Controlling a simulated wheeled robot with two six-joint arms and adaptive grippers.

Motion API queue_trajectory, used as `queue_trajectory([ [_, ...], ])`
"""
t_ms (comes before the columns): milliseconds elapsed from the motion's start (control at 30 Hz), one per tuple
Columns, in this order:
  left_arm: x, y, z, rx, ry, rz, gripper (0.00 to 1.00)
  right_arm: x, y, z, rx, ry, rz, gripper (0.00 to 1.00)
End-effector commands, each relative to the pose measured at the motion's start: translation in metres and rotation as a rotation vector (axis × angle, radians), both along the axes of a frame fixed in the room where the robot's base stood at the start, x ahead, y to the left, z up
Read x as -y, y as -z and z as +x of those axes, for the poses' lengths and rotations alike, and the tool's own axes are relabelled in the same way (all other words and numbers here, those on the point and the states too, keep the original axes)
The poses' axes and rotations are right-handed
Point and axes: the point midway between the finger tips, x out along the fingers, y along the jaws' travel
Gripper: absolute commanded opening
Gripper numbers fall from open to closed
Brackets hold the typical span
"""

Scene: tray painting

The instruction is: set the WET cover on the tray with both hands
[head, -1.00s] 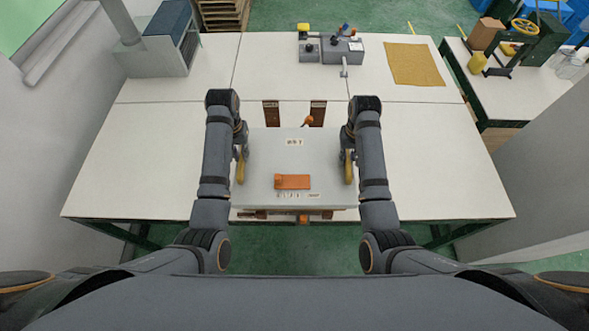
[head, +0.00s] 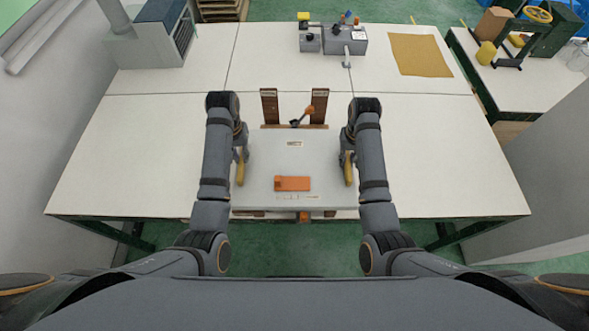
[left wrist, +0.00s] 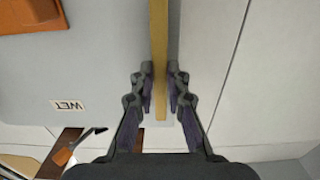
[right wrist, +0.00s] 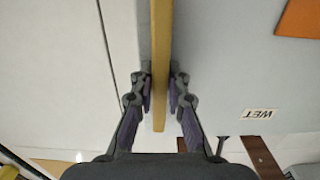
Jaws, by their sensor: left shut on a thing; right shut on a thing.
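The WET cover (head: 265,170) is a flat pale grey panel with a small white label and an orange block (head: 293,184) on top. It lies level between my arms, over the front middle of the table. My left gripper (left wrist: 160,90) is shut on its left yellow handle bar (head: 240,173). My right gripper (right wrist: 160,88) is shut on its right yellow handle bar (head: 349,170). The WET label shows in the left wrist view (left wrist: 68,105) and right wrist view (right wrist: 259,113). The tray is hidden under the cover; I cannot tell whether they touch.
A grey device (head: 345,40) and a tan mat (head: 420,55) are at the back. The white table (head: 430,165) is clear on both sides.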

Motion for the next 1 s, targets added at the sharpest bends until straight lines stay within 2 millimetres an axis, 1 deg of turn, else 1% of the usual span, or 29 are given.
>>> queue_trajectory([
  [33,0.0,0.006,0.0,0.002,-0.001,0.001,0.0,0.0,0.006,0.0,0.001,0.0,-0.001,0.0],
  [133,0.0,0.009,0.0,0.002,0.0,0.001,0.0,0.0,0.009,0.0,0.001,0.0,-0.001,0.0],
  [167,0.0,0.007,0.0,0.001,0.0,0.001,0.18,0.0,0.007,0.0,0.0,0.0,-0.001,0.18],
  [300,0.0,0.006,0.0,0.0,0.0,0.001,0.37,0.0,0.006,0.0,0.0,0.0,-0.001,0.37],
  [567,0.0,0.006,0.0,0.0,0.0,0.0,0.37,0.0,0.006,0.0,0.0,0.0,0.0,0.37],
  [667,0.0,0.003,0.0,0.0,0.0,0.0,0.37,0.0,0.003,0.0,0.0,0.0,0.0,0.37],
  [767,0.0,-0.005,0.0,0.0,0.0,0.0,0.37,0.0,-0.005,0.0,0.0,0.0,0.0,0.37],
  [833,0.0,-0.014,0.0,0.0,0.0,0.0,0.37,0.0,-0.014,0.0,0.0,0.0,0.0,0.37],
  [1000,0.0,-0.043,0.0,0.0,0.0,0.0,0.37,0.0,-0.043,0.0,0.0,0.0,0.0,0.37],
])
